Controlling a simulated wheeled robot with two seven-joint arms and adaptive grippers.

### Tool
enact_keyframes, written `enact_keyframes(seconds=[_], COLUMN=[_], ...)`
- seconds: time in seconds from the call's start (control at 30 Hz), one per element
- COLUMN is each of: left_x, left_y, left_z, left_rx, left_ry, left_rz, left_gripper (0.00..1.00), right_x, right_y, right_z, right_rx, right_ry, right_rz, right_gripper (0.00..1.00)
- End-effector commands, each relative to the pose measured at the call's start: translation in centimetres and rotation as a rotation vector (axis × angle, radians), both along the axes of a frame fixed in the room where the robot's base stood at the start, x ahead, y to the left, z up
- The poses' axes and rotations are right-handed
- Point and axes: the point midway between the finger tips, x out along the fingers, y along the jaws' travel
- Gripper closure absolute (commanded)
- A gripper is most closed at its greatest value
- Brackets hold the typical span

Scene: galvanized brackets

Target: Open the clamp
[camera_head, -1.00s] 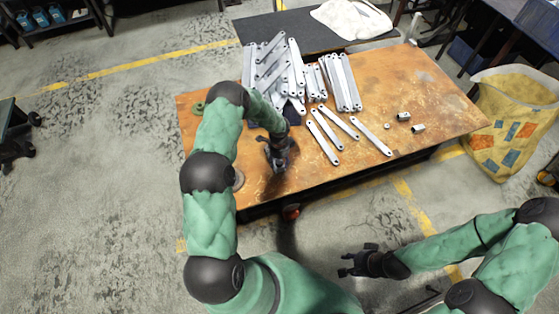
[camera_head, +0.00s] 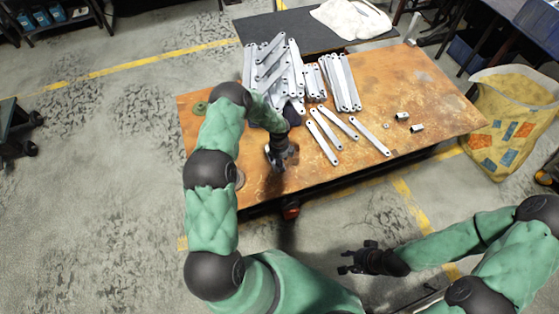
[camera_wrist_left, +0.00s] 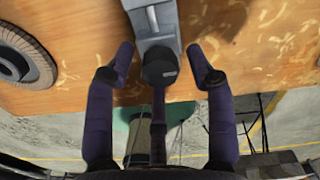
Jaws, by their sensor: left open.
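The clamp (camera_wrist_left: 152,22) shows at the top of the left wrist view as a grey metal block with a bright rod, at the edge of the rusty table. A dark round knob (camera_wrist_left: 160,70) sits at its near end. My left gripper (camera_wrist_left: 160,47) is open, one finger on each side of the knob, with visible gaps to it. In the head view my left gripper (camera_head: 280,158) is low over the table's front edge and hides most of the clamp. My right gripper (camera_head: 345,262) is open and empty, above the floor in front of the table.
Several grey flat brackets (camera_head: 275,65) are piled on the table (camera_head: 430,100), with loose ones in front. Small metal cylinders (camera_head: 417,128) lie to the right. A round grey disc (camera_wrist_left: 25,58) lies left of the clamp. A yellow patterned bag (camera_head: 512,120) stands right of the table.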

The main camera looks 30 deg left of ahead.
Motion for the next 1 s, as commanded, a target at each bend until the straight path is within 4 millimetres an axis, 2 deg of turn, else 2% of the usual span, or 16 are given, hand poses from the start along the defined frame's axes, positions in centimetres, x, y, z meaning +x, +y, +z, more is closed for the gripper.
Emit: enact_keyframes(seconds=[0.23, 0.77, 0.93, 0.97, 1.0], left_x=[-0.01, -0.01, -0.02, -0.01, -0.01], left_y=[-0.01, -0.01, -0.01, -0.01, -0.01], left_z=[0.0, 0.02, 0.02, 0.02, 0.02], left_rx=[0.0, 0.0, 0.0, 0.0, 0.0], left_ry=[0.0, 0.0, 0.0, 0.0, 0.0], left_rz=[-0.159, -0.17, -0.169, -0.169, -0.169], left_gripper=[0.45, 0.45, 0.93, 0.98, 0.98], right_x=[0.0, 0.0, 0.0, 0.01, 0.01], right_y=[0.0, 0.0, 0.0, 0.0, 0.0], right_z=[0.34, 0.2, 0.21, 0.21, 0.21], right_rx=[0.0, 0.0, 0.0, 0.0, 0.0], right_ry=[0.0, 0.0, 0.0, 0.0, 0.0], right_rz=[0.0, 0.0, 0.0, 0.0, 0.0], right_gripper=[0.6, 0.6, 0.6, 0.6, 0.6])
